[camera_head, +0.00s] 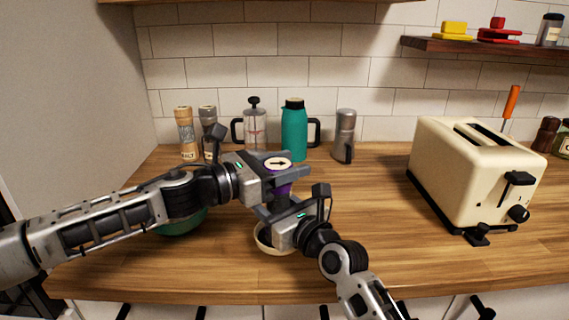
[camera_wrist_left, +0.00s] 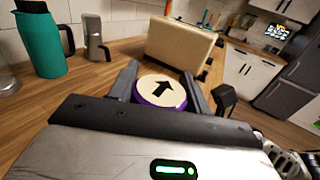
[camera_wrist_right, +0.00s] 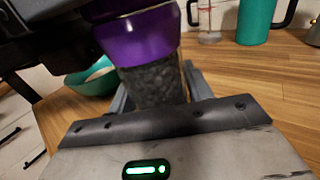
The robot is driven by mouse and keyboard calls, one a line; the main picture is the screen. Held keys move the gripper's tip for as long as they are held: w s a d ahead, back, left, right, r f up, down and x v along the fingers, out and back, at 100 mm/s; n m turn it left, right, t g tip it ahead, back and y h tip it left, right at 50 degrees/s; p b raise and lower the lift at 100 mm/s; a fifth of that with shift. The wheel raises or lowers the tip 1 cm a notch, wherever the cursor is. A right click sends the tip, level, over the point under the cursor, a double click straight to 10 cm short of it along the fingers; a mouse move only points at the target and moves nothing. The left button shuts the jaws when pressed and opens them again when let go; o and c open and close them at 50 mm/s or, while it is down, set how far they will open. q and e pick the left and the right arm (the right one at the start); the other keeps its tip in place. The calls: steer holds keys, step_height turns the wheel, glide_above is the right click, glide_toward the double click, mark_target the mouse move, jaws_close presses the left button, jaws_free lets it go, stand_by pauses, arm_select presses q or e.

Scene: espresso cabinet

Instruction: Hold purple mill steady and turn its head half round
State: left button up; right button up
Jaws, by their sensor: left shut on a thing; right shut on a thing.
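The purple mill (camera_head: 283,189) stands between my two grippers near the middle of the counter. Its pale round top with a black arrow (camera_head: 277,163) points right in the head view and up in the left wrist view (camera_wrist_left: 160,90). My left gripper (camera_head: 290,172) is shut on the purple head, one finger on each side. My right gripper (camera_head: 272,207) is shut lower down, on the mill's clear body with dark grains, which shows in the right wrist view (camera_wrist_right: 155,88). The mill's foot is hidden in the head view.
A cream bowl (camera_head: 262,246) sits close beside my right gripper, and a green bowl (camera_head: 180,228) lies under my left arm. Behind stand a salt mill (camera_head: 186,140), a French press (camera_head: 254,130) and a teal jug (camera_head: 293,135). A toaster (camera_head: 455,175) is at right; counter before it is clear.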

mark_target(287, 165)
arm_select(q)
steer(key=m+g+h, duration=0.1)
steer(key=m+g, duration=0.1)
steer(key=g, duration=0.2)
steer(key=m+g+h, duration=0.1)
steer(key=m+g, duration=0.2)
steer(key=g, duration=0.1)
steer(key=shift+s+d+r, duration=0.1)
steer(key=shift+s+d, duration=0.05)
steer(key=shift+s, duration=0.05)
steer(key=shift+s+m+g, duration=0.15)
steer(key=shift+m+g, duration=1.15)
steer(key=shift+g, duration=0.3)
steer(key=shift+s+m+g, duration=0.1)
steer(key=shift+m+g, duration=0.2)
steer(key=shift+g, duration=0.2)
steer(key=shift+s+g, duration=0.1)
steer(key=shift+g, duration=0.2)
steer(key=o, duration=1)
steer(key=shift+c, duration=0.2)
step_height(287, 165, up, 10)
steer(key=shift+f, duration=0.1)
